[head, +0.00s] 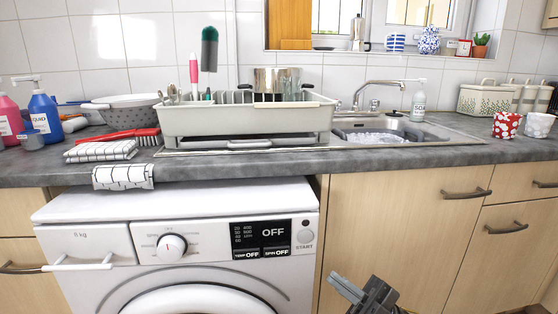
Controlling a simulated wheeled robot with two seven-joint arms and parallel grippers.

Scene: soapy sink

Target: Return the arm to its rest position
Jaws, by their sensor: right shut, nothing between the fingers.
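My right gripper (364,294) shows at the bottom edge of the head view, right of the middle. It is low in front of the wooden cupboard doors, below the worktop, and apart from everything. Its fingers are dark grey and shut with nothing between them. Most of my right arm is out of the frame. My left gripper is not in view.
A grey worktop (400,158) spans the view, with a dish rack (240,120), a foamy sink (385,136) and patterned cups (506,124) on it. A washing machine (90,210) stands below. A checked cloth (123,176) hangs over the front edge.

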